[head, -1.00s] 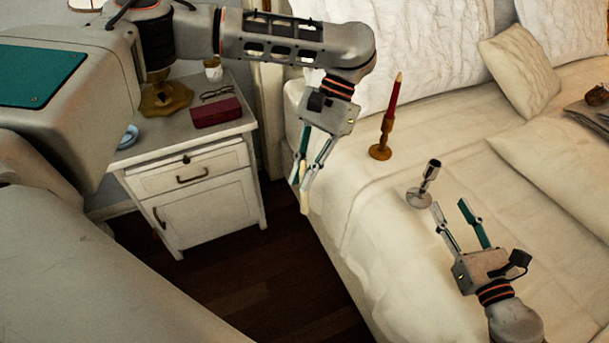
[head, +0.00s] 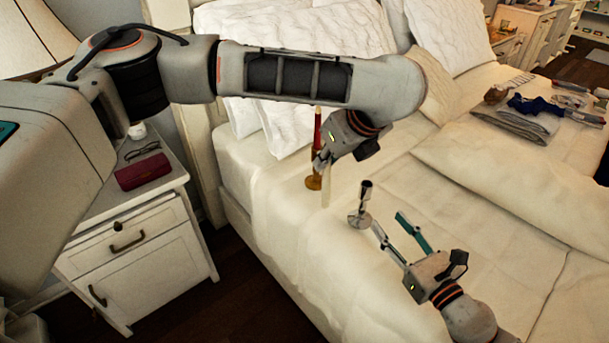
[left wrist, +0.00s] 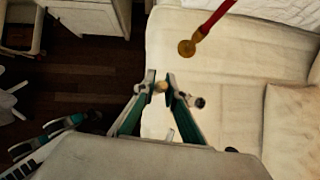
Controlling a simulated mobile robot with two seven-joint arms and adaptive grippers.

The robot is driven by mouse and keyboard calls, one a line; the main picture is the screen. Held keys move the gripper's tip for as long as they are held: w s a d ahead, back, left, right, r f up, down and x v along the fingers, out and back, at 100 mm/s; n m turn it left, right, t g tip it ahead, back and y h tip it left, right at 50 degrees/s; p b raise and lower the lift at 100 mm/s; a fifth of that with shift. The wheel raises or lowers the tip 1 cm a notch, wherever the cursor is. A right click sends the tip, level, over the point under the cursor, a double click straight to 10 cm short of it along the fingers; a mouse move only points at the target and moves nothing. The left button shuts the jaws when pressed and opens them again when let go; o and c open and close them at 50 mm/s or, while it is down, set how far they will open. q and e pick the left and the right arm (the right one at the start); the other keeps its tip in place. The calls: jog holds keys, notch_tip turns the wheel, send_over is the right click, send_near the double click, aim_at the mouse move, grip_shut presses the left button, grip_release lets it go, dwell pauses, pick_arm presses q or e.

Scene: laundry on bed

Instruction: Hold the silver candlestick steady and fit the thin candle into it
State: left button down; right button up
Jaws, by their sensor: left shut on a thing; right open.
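My left gripper (head: 322,160) is shut on the thin cream candle (head: 326,194), which hangs upright below it. The candle also shows end-on between the fingertips in the left wrist view (left wrist: 161,87). The silver candlestick (head: 362,207) stands upright on the bed, to the right of the candle and apart from it. My right gripper (head: 388,224) is open and empty, with its fingers pointing towards the candlestick from the front right. I cannot tell whether its left finger touches the candlestick's base.
A red candle (head: 317,130) in a golden-brown holder (head: 313,183) stands just behind my left gripper. Folded clothes (head: 520,120) lie farther back on the bed (head: 270,235). A white nightstand (head: 140,250) with a dark red case (head: 143,171) is at the left.

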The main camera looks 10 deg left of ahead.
aim_at(368, 197)
pick_arm(q)
jog(key=w+d+r+m+h, duration=0.8)
jog(key=d+r+m+h, duration=0.1)
jog(key=m, duration=0.8)
jog(key=shift+d+r+t, duration=0.25)
jog(key=shift+r+t, duration=0.05)
jog(key=shift+r, duration=0.45)
pick_arm(e)
jog(key=x, duration=1.2)
grip_shut()
